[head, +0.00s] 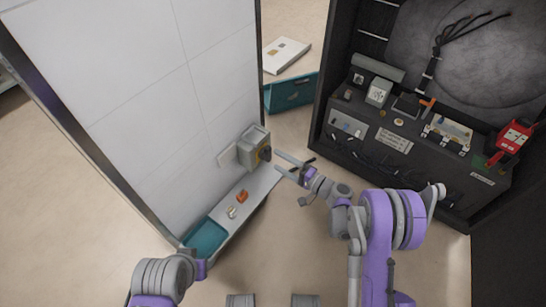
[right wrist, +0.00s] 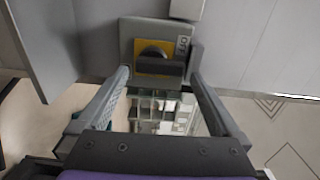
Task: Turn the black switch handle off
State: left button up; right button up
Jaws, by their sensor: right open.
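The switch is a grey box (head: 252,146) on the white wall panel, with a yellow plate and a black handle (head: 265,154) on its face. In the right wrist view the black handle (right wrist: 158,66) lies crosswise below the round knob on the yellow plate (right wrist: 137,46). My right gripper (head: 276,162) is open just in front of the switch. In the right wrist view its two fingers stand to the left and right of the handle; whether they touch it I cannot tell. My left arm shows at the lower left, but its gripper is not visible.
A narrow shelf (head: 262,188) below the switch holds an orange item (head: 242,196), a small pale item (head: 231,212) and a teal tray (head: 205,237). A dark cabinet with components and a red tool (head: 514,138) stands at the right. A teal box (head: 290,95) is behind.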

pick_arm(q)
jog(key=shift+s+r, duration=0.1)
jog(key=shift+r, duration=0.3)
pick_arm(e)
jog(key=v, duration=0.6)
jog(key=shift+s+d, duration=0.25)
jog(key=s+a+r+n+g+h, duration=0.1)
jog(key=s+r+n+g+h, duration=0.45)
jog(key=s, duration=0.55)
jog(key=s+d+r+n+h, duration=0.15)
jog(key=s+d+h, duration=0.35)
jog(key=s, duration=0.5)
jog(key=s+d+r+h, duration=0.2)
jog(key=s+d+h, duration=0.25)
jog(key=s, duration=0.55)
pick_arm(q)
notch_tip(320, 180, up, 25)
jog(key=w+t+p, duration=0.1)
jog(key=p, duration=2.1)
jog(key=shift+w+f, duration=0.15)
jog(key=shift+w, duration=0.05)
pick_arm(e)
notch_tip(320, 180, up, 25)
jog(key=w+d, duration=0.1)
jog(key=shift+w+f, duration=0.15)
jog(key=shift+f, duration=0.05)
